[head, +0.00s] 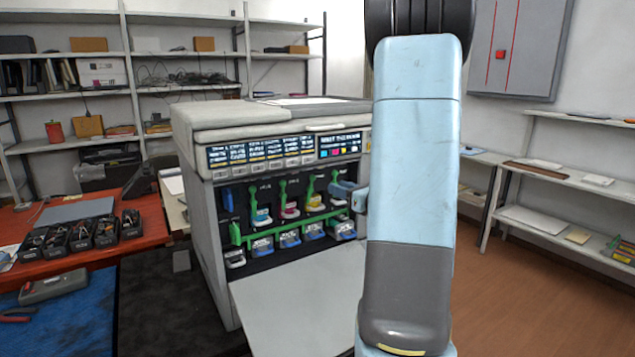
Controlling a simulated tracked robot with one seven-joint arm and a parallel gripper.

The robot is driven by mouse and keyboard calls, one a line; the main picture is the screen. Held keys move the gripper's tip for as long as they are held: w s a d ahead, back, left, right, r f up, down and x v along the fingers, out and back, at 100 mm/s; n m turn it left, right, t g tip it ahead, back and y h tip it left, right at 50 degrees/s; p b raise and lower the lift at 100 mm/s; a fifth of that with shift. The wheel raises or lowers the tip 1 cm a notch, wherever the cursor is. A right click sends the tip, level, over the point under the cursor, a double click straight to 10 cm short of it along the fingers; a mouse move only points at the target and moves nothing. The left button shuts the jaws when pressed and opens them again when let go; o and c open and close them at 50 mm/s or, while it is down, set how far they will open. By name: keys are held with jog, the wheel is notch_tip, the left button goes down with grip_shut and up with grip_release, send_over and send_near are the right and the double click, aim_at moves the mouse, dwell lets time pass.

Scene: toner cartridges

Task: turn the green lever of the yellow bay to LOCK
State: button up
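The printer (205,225) stands open at the front, with a row of coloured bays inside. The yellow cartridge (315,202) sits in the row, right of the magenta one (290,209) and the cyan one (262,216). A green lever (309,187) stands roughly upright just above the yellow cartridge. Its LOCK marking is too small to read.
A green bar (290,229) runs below the bays, above several grey-blue blocks. The printer's pale front flap (300,300) lies open below. A red table (150,222) with black bins (80,238) stands left. Shelves (560,215) stand right, beyond open floor.

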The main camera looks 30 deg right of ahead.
aim_at(315, 179)
jog(key=x, duration=0.9)
jog(key=shift+w+a, duration=0.1)
jog(key=shift+w, duration=0.15)
grip_shut()
